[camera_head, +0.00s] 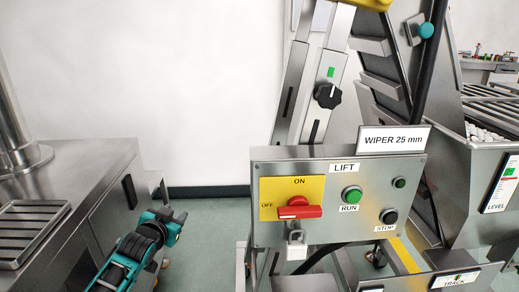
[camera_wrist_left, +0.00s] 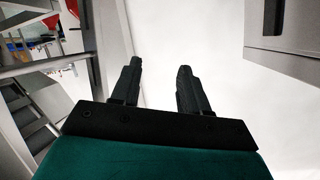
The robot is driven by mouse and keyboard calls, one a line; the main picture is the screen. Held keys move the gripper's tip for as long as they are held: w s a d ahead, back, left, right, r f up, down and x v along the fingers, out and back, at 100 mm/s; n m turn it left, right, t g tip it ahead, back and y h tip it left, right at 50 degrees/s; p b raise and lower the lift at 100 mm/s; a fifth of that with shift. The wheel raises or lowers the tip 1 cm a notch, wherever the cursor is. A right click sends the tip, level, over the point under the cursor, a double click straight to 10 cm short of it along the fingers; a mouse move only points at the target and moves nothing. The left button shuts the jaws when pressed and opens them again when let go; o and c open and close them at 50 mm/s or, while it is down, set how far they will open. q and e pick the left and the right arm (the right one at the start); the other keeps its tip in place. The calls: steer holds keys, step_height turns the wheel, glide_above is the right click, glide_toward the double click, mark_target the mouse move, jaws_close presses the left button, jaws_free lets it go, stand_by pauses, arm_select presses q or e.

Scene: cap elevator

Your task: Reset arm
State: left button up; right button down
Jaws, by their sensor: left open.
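My left arm comes in at the bottom left of the head view, teal and black. My left gripper (camera_head: 160,190) is beside the steel cabinet, left of the lift control panel (camera_head: 335,170) and apart from it. In the left wrist view the two black fingers of my left gripper (camera_wrist_left: 158,68) stand apart with nothing between them. The panel has a red switch handle (camera_head: 298,207) on a yellow plate, a green RUN button (camera_head: 351,194) and a black STOP button (camera_head: 389,216). My right gripper is not in view.
A steel cabinet (camera_head: 95,170) fills the left side. A padlock (camera_head: 296,244) hangs below the red switch. The inclined elevator (camera_head: 310,80) rises behind the panel, and a steel hopper (camera_head: 480,170) holds white caps at right. Green floor shows between cabinet and panel.

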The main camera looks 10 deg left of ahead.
arm_select(q)
steer(key=s+d+f+g+h, duration=0.1)
steer(key=s+d+f, duration=0.2)
steer(key=s+d, duration=0.45)
steer(key=s+d+f+g+h, duration=0.15)
steer(key=s+d+f, duration=0.3)
steer(key=s, duration=0.65)
steer(key=s+d+f+g+h, duration=0.1)
steer(key=s+d+f+h, duration=0.1)
steer(key=s+d, duration=0.6)
steer(key=s+a+r+p, duration=0.1)
steer(key=a+r+p, duration=0.1)
steer(key=r+p, duration=0.3)
steer(key=s+a+r+y+p, duration=0.1)
steer(key=r+p, duration=0.4)
steer(key=p, duration=0.5)
steer(key=shift+s+a+r, duration=0.4)
steer(key=shift+s+a, duration=0.15)
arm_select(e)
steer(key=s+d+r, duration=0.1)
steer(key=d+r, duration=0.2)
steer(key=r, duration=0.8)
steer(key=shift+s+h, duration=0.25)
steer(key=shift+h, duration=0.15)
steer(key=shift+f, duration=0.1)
